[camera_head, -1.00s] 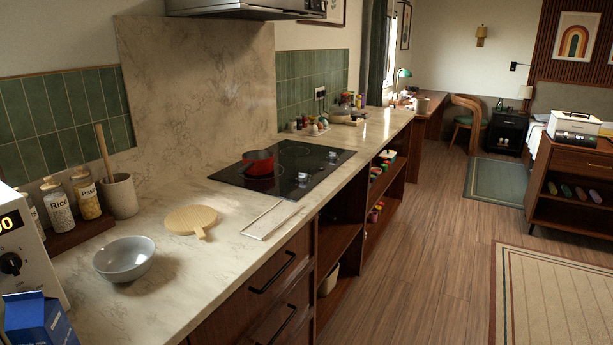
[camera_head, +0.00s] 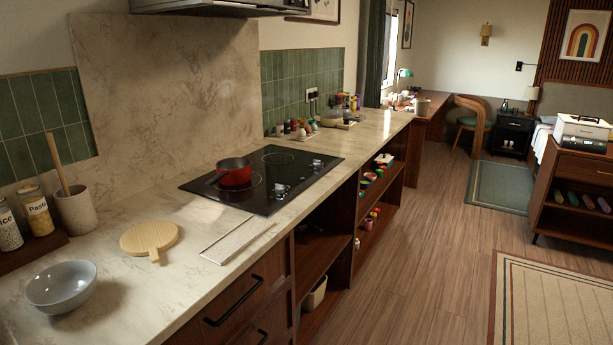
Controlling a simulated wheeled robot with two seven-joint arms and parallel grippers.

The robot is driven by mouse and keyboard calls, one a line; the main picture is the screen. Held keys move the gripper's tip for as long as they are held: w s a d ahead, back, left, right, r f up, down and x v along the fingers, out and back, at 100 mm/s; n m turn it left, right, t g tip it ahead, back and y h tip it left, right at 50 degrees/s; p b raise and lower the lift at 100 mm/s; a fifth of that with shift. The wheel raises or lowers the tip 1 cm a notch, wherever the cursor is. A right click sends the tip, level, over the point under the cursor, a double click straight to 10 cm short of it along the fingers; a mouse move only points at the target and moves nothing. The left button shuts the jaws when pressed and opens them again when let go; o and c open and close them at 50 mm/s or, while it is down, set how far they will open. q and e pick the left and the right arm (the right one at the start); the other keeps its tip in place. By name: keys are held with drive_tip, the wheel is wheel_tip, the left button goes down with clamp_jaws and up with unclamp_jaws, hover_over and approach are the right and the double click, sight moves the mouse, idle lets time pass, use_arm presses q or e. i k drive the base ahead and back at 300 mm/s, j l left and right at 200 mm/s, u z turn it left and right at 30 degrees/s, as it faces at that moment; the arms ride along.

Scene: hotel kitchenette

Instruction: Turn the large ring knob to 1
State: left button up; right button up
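A black cooktop (camera_head: 205,189) is set into the marble counter, left of the picture's middle. Two light knobs show on its right side: a nearer knob (camera_head: 280,190) and a farther knob (camera_head: 316,165). They are too small for me to read their settings, and I cannot tell which one belongs to the large ring. A red pot (camera_head: 235,173) with a dark handle stands on a ring at the cooktop's left part and covers some of it. Neither of my grippers is in view.
A round wooden board (camera_head: 149,237), a grey bowl (camera_head: 62,286) and a pale flat strip (camera_head: 237,240) lie on the near counter. A utensil crock (camera_head: 76,210) stands by the wall. Open shelves (camera_head: 325,258) are below. The wood floor (camera_head: 420,240) alongside is clear.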

sight(278, 189)
drive_tip(key=i+l+z, duration=0.25)
drive_tip(key=i+l, duration=0.65)
